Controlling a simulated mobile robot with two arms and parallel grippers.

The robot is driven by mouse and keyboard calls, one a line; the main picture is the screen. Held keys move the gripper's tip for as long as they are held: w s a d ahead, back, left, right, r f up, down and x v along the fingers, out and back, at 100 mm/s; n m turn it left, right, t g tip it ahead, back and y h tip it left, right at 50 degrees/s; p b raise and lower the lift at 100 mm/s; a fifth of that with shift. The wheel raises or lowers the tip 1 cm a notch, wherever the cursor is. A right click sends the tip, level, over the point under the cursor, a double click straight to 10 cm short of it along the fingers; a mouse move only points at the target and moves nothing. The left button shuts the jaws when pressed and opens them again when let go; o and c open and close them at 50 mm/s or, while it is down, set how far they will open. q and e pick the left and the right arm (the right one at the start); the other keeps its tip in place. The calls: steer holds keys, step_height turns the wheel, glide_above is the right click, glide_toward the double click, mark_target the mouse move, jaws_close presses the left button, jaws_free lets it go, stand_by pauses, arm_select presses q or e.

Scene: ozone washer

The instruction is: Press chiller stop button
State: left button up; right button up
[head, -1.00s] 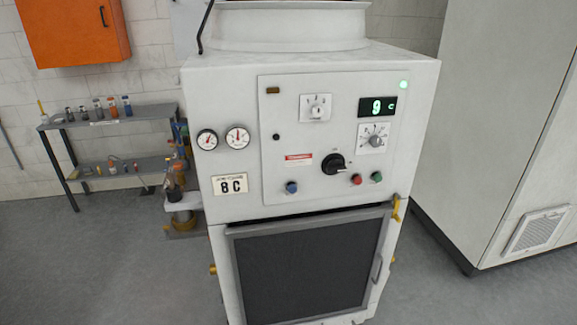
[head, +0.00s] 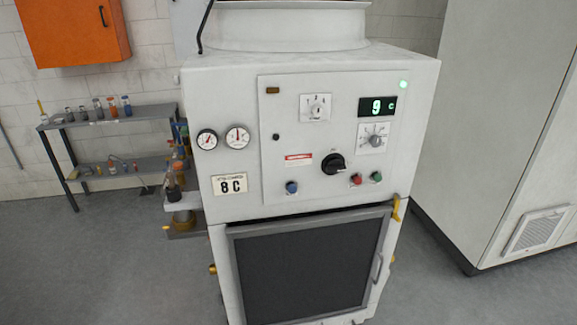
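The white chiller (head: 230,100) stands in the middle of the head view. Its control panel (head: 300,135) faces me. A red button (head: 356,180) and a green button (head: 376,177) sit side by side at the panel's lower right. A blue button (head: 291,187) is at the lower left. A black rotary knob (head: 332,164) is between them, a little higher. The display (head: 377,106) reads 9 C in green, and a green lamp (head: 403,84) is lit above it. Any lettering by the buttons is too small to read. Neither of my grippers is in view.
A dark grille (head: 310,265) in a grey frame is below the panel. A large grey cabinet (head: 500,120) stands close on the right. A shelf (head: 110,118) with several bottles is at the left, under an orange wall box (head: 75,30). Grey floor (head: 100,260) is open at front left.

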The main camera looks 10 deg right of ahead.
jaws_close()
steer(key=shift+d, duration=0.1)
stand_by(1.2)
